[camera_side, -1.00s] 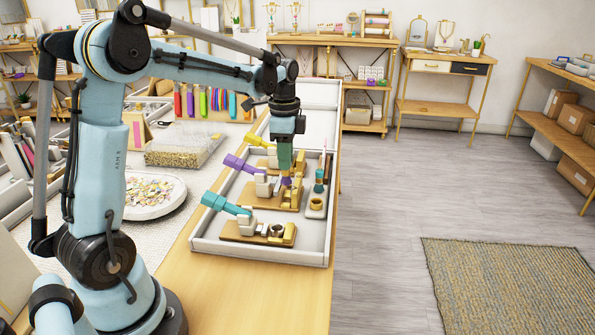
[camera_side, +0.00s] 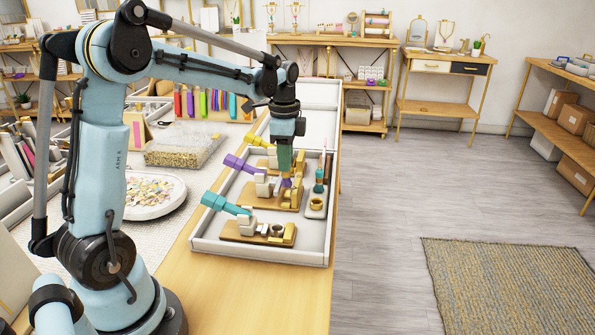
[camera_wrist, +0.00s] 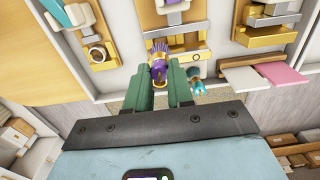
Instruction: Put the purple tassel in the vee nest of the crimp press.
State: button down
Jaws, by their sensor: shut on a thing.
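My gripper (camera_side: 285,170) points down over the middle press in the tray and is shut on the purple tassel (camera_wrist: 158,62). The tassel's gold-ringed end sits between the green fingers in the wrist view, and its purple strands spread beyond the fingertips. It shows small below the gripper in the side view (camera_side: 286,183). The middle crimp press (camera_side: 262,192) has a purple handle (camera_side: 238,163), a wooden base and gold parts. The tassel is close to those gold parts; I cannot tell whether they touch. The vee nest is not clearly visible.
A teal-handled press (camera_side: 258,232) stands nearer in the tray (camera_side: 212,243), and a yellow-handled one (camera_side: 258,140) farther back. A teal tassel (camera_side: 319,180) stands in a small holder (camera_side: 316,208) right of the middle press. A bead dish (camera_side: 150,208) lies left, outside the tray.

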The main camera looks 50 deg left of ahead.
aim_at(286, 185)
jog(key=shift+f, duration=2.5)
dwell(2.2)
jog(key=c, duration=0.9)
grip_release()
jog(key=shift+r, duration=0.1)
notch_tip(286, 185, up, 12)
jog(key=shift+f, duration=0.1)
